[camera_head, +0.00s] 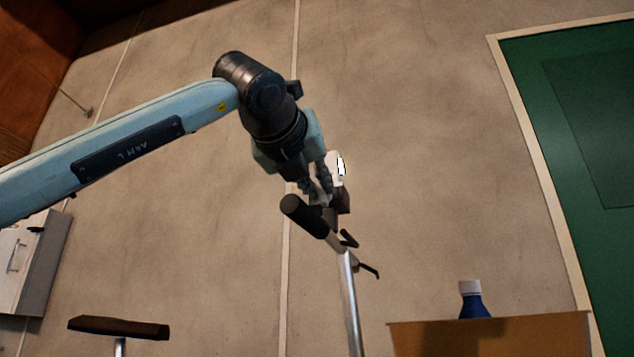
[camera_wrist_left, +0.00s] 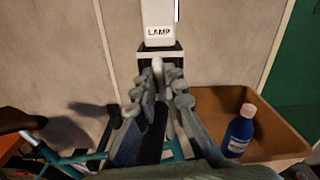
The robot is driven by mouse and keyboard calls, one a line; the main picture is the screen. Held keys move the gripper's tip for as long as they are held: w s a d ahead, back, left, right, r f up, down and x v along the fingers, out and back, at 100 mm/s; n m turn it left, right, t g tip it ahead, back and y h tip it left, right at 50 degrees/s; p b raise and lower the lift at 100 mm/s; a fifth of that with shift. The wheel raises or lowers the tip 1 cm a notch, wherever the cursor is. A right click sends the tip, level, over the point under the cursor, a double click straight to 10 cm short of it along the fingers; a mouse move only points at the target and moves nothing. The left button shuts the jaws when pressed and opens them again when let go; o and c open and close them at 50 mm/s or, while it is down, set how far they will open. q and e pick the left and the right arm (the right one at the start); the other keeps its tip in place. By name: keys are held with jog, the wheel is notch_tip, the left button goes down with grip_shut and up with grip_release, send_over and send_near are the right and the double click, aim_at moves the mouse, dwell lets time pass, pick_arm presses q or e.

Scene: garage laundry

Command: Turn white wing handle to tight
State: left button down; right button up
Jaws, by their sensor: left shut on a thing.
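My left gripper (camera_head: 322,196) reaches down from the upper left in the head view, its fingers close together. In the left wrist view, the fingertips (camera_wrist_left: 158,78) are closed around a small pale piece, which looks like the white wing handle (camera_wrist_left: 157,66). It sits just below a dark clamp block (camera_wrist_left: 150,53) under a white lamp body (camera_wrist_left: 158,30) labelled LAMP. The lamp body (camera_head: 336,163) also shows behind the fingers in the head view. The fingers hide most of the handle, so its angle cannot be told. My right gripper is in neither view.
A black handlebar grip (camera_head: 303,216) with a lever lies just below the gripper, on a silver stem (camera_head: 351,300). A dark saddle (camera_head: 118,327) is at lower left. A brown box (camera_head: 490,338) with a blue bottle (camera_head: 473,302) is at lower right. A wall stands behind.

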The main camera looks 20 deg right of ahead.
pick_arm(q)
jog(key=shift+m, duration=0.3)
jog(key=m, duration=0.2)
jog(key=shift+m, duration=0.3)
jog(key=m, duration=0.2)
jog(key=shift+s+d+m, duration=0.1)
jog(key=shift+m, duration=0.3)
jog(key=shift+s+d+f+m+p, duration=0.15)
jog(key=shift+m+p, duration=0.45)
jog(key=shift+m, duration=2.95)
jog(key=shift+w+d+f+m+p, duration=0.15)
jog(key=shift+m+p, duration=0.45)
jog(key=shift+m, duration=2.95)
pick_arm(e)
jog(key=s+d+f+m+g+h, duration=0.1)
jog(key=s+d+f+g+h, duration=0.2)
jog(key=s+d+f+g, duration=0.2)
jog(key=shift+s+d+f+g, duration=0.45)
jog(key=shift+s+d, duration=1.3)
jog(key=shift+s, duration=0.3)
pick_arm(q)
jog(key=shift+s+a, duration=0.1)
jog(key=c, duration=1.6)
grip_release()
